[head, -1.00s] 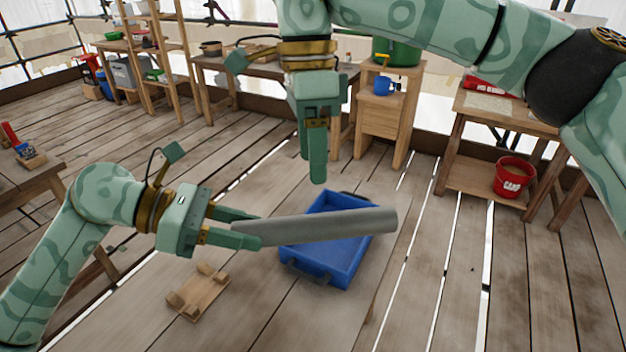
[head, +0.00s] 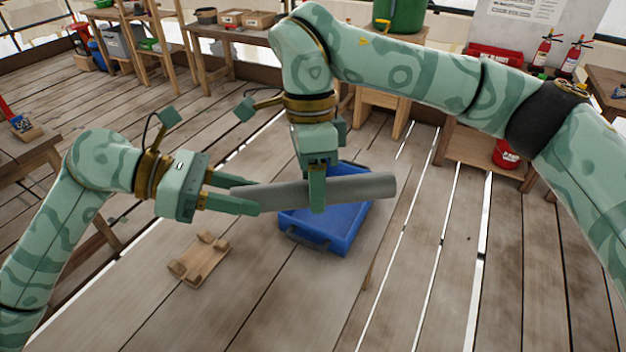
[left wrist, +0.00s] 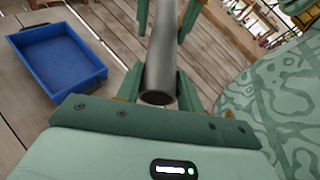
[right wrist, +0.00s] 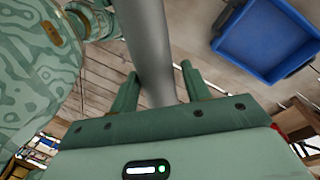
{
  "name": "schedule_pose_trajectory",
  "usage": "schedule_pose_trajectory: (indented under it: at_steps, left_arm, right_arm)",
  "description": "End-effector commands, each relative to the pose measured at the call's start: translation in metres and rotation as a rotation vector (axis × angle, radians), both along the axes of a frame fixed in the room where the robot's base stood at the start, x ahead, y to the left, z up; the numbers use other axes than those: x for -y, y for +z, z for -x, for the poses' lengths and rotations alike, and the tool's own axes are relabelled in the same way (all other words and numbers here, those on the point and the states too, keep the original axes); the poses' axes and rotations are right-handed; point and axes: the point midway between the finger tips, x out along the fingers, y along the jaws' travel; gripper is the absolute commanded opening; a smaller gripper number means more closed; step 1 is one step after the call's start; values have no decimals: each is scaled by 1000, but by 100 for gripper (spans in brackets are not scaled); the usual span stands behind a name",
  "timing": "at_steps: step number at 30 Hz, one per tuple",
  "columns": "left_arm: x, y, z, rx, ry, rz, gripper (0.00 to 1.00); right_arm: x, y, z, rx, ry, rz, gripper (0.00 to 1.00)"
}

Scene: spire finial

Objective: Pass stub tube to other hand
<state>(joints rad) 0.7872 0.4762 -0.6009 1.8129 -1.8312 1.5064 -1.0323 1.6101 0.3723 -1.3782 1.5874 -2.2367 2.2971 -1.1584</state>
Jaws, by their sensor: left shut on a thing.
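The stub tube (head: 360,187) is a grey hollow cylinder, held roughly level above the blue tray. My left gripper (head: 245,197) is shut on its left end; in the left wrist view the tube (left wrist: 161,60) points away between the fingers, its open end facing the camera. My right gripper (head: 317,195) points down at the tube's middle, one finger in front of it. In the right wrist view the tube (right wrist: 146,40) lies between the right fingers (right wrist: 160,85), with visible gaps at the sides. The right gripper is open around it.
The blue tray (head: 345,238) stands on the plank surface below the tube. A small wooden cradle (head: 199,259) with corner blocks lies to its left. Benches and a red bucket (head: 506,155) stand farther back. The planks at the front right are clear.

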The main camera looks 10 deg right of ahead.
Motion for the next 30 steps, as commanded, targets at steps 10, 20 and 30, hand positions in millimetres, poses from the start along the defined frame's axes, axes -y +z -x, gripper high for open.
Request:
schedule_pose_trajectory:
  at_steps: [10,20,30]
  left_arm:
    - [0,1,0,0,-2,1,63]
    - [-9,4,-2,2,1,-1,63]
    - [-79,31,-10,-1,2,-3,63]
  right_arm:
    - [0,1,0,1,0,-1,5]
    - [0,1,0,0,0,-1,5]
    - [0,1,0,0,0,-1,5]
